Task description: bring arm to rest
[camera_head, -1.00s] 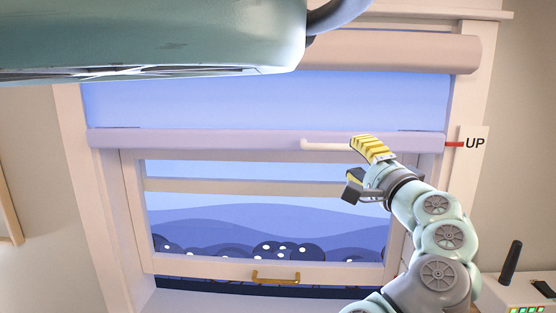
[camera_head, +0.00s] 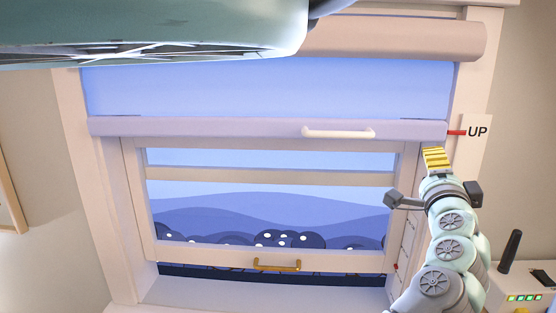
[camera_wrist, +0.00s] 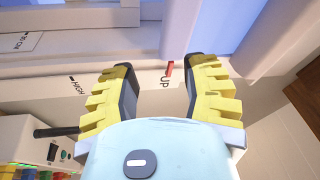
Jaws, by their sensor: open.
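My gripper (camera_head: 436,160) is at the right side of the window, just below the right end of the lilac blind rail (camera_head: 230,128). In the wrist view, its two yellow ridged fingers stand wide apart with nothing between them (camera_wrist: 158,85). The white bar handle (camera_head: 338,133) on the rail is free, to the left of my gripper. The blind (camera_head: 260,90) is partly down, with its rail beside the red pointer (camera_head: 456,132) and the UP label (camera_head: 478,132).
The window sash (camera_head: 200,255) has a brown handle (camera_head: 277,265) at its bottom. A box with a black antenna and green lights (camera_head: 520,290) stands at the lower right, near my arm. A large pale green shape (camera_head: 150,30) fills the upper left. The wall at right is bare.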

